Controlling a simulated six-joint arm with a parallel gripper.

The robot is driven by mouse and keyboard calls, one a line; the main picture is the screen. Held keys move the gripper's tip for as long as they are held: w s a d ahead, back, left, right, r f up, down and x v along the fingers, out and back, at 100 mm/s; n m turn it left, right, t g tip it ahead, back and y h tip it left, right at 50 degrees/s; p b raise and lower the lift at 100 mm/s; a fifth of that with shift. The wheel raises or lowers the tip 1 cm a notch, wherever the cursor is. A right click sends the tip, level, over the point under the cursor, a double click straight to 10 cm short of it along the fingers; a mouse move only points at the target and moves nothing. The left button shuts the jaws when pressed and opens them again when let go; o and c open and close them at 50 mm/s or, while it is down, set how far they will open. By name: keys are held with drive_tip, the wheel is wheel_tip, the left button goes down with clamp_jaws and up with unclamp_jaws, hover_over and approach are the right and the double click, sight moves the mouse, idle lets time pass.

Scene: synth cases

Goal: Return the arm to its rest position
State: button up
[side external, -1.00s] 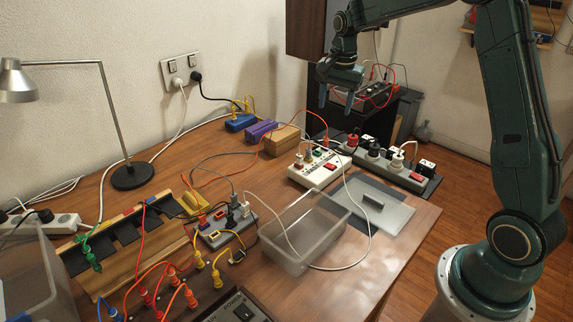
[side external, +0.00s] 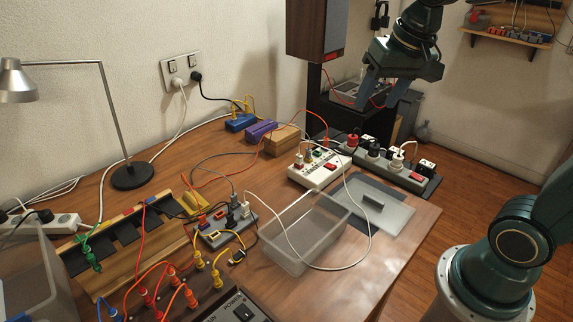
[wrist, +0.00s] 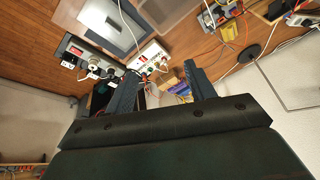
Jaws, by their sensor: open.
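My gripper (side external: 377,94) is dark teal and hangs in the air at the upper right of the side view, above the far right end of the desk and in front of the dark stand. Its two fingers are apart with nothing between them. In the wrist view my gripper (wrist: 160,92) also shows its fingers spread and empty, with the desk beyond them.
The wooden desk (side external: 400,252) holds a clear bin (side external: 290,262), a grey lid (side external: 390,212), a white power strip (side external: 316,172) and a grey one (side external: 412,178). Cables cross the desk. A speaker box (side external: 315,30) hangs left of my gripper. The floor (side external: 480,155) at right is clear.

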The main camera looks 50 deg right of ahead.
drive_tip(key=s+a+f+n, duration=0.1)
drive_tip(key=s+a+n, duration=0.1)
drive_tip(key=s, duration=0.4)
drive_tip(key=s+a+f+n+t, duration=0.1)
drive_tip(key=s+n, duration=0.2)
drive_tip(key=s, duration=0.3)
drive_tip(key=shift+a+f+t, duration=0.2)
drive_tip(key=shift+a+t, duration=0.1)
drive_tip(key=shift+a, duration=0.1)
